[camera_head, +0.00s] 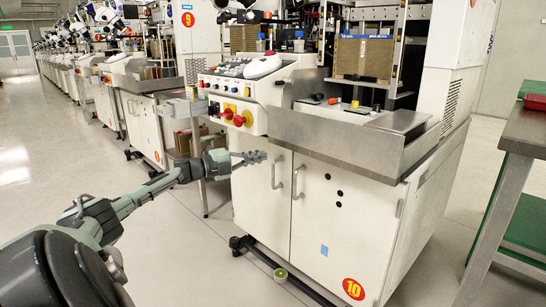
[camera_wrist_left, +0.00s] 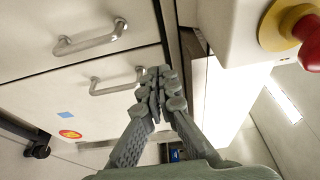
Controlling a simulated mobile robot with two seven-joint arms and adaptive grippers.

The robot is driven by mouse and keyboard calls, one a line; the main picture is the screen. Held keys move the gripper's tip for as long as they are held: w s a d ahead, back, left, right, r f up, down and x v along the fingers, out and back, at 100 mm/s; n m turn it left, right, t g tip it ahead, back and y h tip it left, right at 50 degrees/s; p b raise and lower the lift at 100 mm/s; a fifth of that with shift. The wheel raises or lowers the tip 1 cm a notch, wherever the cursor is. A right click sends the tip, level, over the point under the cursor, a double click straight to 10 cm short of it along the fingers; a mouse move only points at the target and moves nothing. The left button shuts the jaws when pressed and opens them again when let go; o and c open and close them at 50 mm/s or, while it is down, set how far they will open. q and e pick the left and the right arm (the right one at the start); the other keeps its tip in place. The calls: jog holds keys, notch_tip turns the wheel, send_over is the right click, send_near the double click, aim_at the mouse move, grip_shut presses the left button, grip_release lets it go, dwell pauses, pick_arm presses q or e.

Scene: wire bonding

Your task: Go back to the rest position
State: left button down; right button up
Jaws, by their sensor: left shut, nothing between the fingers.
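My left gripper (camera_head: 252,158) reaches in from the left in the head view, in front of the cabinet of the wire bonding machine (camera_head: 312,188) numbered 10. Its fingers are closed together and empty; the closed fingertips also show in the left wrist view (camera_wrist_left: 162,82). In the head view it is below the control panel (camera_head: 238,112) and left of the cabinet door handles (camera_head: 277,172). The handles also show in the left wrist view (camera_wrist_left: 92,40). I cannot tell whether the fingertips touch the cabinet. My right gripper is not in view.
A red and yellow knob (camera_wrist_left: 300,30) juts out close to the gripper in the left wrist view. A metal table (camera_head: 525,130) stands at the right. A row of similar machines (camera_head: 145,110) runs back on the left. The floor (camera_head: 100,165) at the left is clear.

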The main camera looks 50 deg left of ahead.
pick_arm(q)
jog(key=shift+s+a, duration=0.3)
